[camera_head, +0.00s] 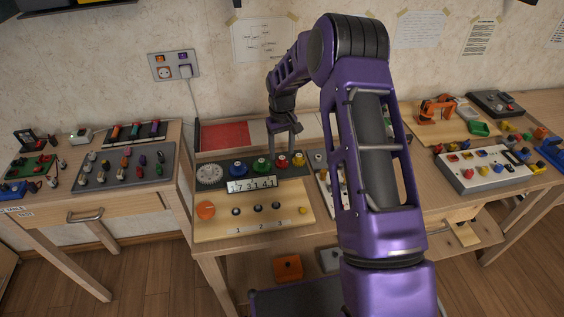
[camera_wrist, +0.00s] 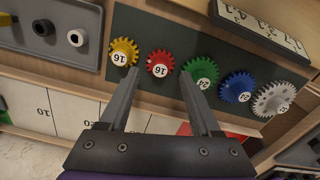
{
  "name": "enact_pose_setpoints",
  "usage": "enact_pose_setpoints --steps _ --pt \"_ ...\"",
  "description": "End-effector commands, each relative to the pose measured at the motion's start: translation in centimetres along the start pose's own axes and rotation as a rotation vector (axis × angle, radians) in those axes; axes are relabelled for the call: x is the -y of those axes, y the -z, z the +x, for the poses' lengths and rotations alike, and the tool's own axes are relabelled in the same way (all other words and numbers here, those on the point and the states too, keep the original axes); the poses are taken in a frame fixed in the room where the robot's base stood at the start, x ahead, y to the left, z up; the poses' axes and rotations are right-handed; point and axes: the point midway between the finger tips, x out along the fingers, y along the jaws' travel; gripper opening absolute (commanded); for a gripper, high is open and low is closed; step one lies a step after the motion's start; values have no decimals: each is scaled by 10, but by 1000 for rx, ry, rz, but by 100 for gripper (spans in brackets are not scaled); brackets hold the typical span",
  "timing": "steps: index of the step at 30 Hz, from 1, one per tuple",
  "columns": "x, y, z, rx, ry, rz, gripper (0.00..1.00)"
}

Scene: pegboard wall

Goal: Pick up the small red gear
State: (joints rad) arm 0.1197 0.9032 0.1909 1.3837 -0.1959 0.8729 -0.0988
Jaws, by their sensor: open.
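The small red gear (camera_wrist: 160,64) stands in a row of gears on a dark panel and carries a label reading 16. It also shows in the head view (camera_head: 281,161), toward the right end of the row. My gripper (camera_wrist: 159,74) is open and empty. In the wrist view its two fingertips lie on either side of the red gear in the picture; I cannot tell the height gap. In the head view my gripper (camera_head: 284,138) hangs just behind and above the gear row, apart from the red gear.
A yellow gear (camera_wrist: 123,52) and a green gear (camera_wrist: 201,73) flank the red one closely. A blue gear (camera_wrist: 238,87) and a grey gear (camera_wrist: 272,98) follow. A white number plate (camera_head: 251,184) stands in front of the row. A grey tray (camera_wrist: 60,35) lies beside the panel.

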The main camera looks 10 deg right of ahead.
Motion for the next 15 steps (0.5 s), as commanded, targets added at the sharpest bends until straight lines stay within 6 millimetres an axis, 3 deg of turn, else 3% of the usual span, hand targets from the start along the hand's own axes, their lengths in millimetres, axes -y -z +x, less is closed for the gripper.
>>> enact_pose_setpoints --steps 4,11,15 --pt "0 0 20 1 1 1 64" --pt "0 0 21 0 0 1 62" --pt "0 0 21 0 0 1 37"
